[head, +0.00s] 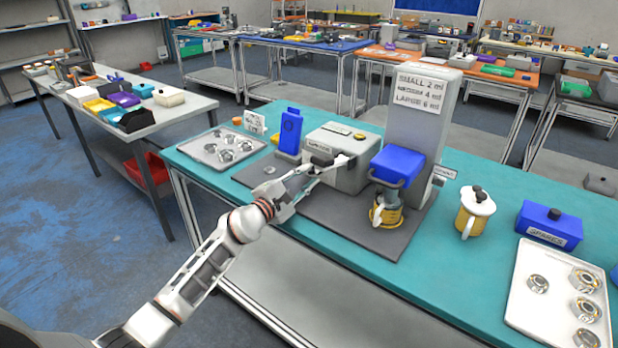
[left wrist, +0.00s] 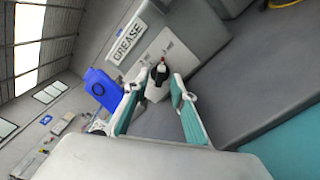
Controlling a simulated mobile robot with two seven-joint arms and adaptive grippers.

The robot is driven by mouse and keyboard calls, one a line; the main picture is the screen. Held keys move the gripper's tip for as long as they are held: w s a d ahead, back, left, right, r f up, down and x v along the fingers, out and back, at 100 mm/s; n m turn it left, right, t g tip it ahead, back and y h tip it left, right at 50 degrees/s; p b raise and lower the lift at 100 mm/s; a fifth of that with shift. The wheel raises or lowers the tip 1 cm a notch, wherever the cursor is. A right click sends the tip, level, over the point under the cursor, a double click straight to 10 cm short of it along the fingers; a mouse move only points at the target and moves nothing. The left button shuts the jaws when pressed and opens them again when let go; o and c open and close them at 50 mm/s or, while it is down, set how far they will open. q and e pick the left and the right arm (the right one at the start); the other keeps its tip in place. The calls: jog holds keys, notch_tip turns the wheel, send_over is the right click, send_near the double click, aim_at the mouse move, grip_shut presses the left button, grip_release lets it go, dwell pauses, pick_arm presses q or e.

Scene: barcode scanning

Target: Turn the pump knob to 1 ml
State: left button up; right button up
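The grey pump box (head: 343,177) stands on a dark mat on the teal bench. The wrist view shows its GREASE label (left wrist: 129,38) and a black knob (left wrist: 159,73) with a red and white mark, set among small scale marks too small to read. My left gripper (head: 333,164) is at the front face of the box. In the wrist view its two teal-padded fingers (left wrist: 160,86) are apart, one on either side of the knob, with gaps visible. I cannot tell whether a fingertip touches it. In the head view the gripper largely hides the knob. My right gripper is not in view.
A grey column with a dosing sign (head: 419,90) reading small 2 ml, medium 4 ml, large 6 ml stands right of the pump. A yellow cup (head: 386,212) sits below its blue head (head: 397,164). A blue bottle (head: 290,132) and metal tray (head: 211,158) stand left.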

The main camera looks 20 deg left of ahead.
pick_arm(q)
jog(key=shift+w+d, duration=0.15)
jog(key=shift+w, duration=0.3)
jog(key=shift+c, duration=0.4)
grip_shut()
